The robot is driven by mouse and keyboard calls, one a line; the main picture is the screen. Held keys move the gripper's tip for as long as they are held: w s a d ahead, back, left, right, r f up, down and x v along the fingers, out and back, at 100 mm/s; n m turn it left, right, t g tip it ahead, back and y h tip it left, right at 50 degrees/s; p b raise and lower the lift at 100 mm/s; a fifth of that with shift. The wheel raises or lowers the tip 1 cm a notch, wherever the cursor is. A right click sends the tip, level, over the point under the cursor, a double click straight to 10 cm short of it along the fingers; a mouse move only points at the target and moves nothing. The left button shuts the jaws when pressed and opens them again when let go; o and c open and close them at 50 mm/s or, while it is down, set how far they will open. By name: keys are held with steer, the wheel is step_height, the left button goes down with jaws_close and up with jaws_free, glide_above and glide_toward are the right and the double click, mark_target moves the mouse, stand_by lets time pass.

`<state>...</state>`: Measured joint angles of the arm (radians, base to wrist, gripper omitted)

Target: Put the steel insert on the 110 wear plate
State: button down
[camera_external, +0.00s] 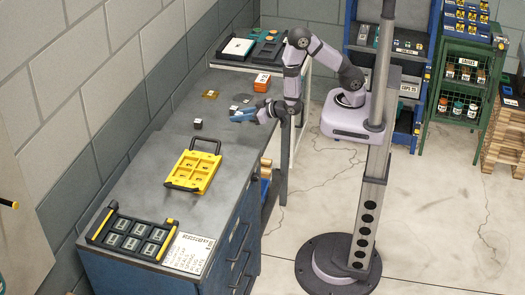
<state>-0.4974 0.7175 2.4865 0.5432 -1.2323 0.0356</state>
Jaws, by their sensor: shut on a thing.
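I cannot tell whether the piece touches the bench. Which thing is the 110 wear plate is not readable. A small dark block with a white top (198,124) stands to the gripper's left.
A yellow case (194,171) with a black handle lies on the bench. A black rack (132,235) of several grey pieces and a lettered white sheet (188,253) are at the near end. An orange box (262,82) stands behind the gripper. The bench between block and wall is clear.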

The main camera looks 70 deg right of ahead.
steer(key=shift+r, duration=0.7)
